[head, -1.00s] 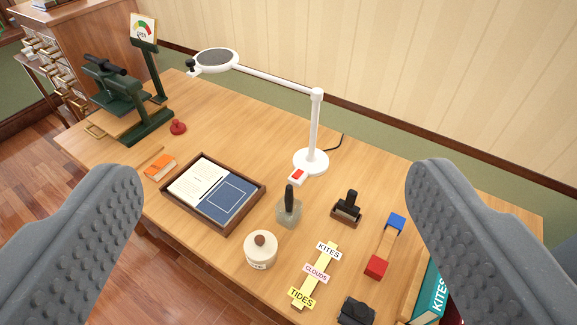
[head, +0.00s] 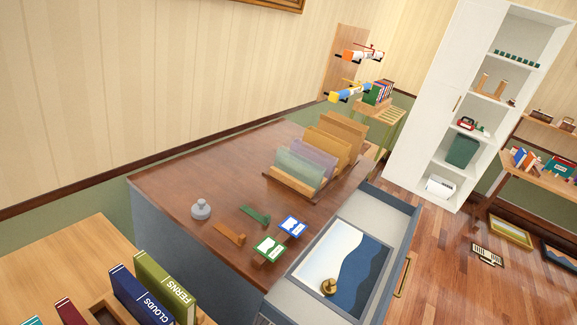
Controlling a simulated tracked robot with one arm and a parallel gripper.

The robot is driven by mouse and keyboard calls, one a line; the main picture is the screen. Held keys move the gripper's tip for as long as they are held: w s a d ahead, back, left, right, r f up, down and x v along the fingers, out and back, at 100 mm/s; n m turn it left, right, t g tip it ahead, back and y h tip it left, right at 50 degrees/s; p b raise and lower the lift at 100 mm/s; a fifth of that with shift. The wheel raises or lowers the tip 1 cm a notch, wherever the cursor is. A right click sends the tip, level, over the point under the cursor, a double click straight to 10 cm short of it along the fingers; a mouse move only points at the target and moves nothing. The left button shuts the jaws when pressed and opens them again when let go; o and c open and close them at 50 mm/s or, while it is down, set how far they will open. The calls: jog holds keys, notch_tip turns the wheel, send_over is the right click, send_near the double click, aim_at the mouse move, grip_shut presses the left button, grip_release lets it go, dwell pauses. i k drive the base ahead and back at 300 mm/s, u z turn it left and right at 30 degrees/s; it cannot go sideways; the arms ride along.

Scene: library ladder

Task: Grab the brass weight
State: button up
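The brass weight (head: 329,286) is a small gold-coloured piece with a knob on top. It sits at the near end of a blue and white sheet (head: 352,255) inside an open grey drawer (head: 408,222) at the lower right. A similar-shaped grey knobbed piece (head: 201,210) stands on the left part of the brown desktop (head: 185,175). My gripper does not show in this view, so its opening and its place relative to the weight are hidden.
A rack of folders (head: 310,160) stands on the desk's far right. Green and brown pieces and two picture cards (head: 268,247) lie near the drawer. Upright books (head: 165,287) stand on a lighter table at the lower left. The drawer has a brass handle (head: 402,276).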

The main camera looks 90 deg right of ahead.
aim_at(328, 287)
jog(key=z, duration=1.75)
jog(key=k, duration=1.4)
jog(key=z, duration=0.45)
jog(key=i, duration=1)
jog(key=z, duration=0.05)
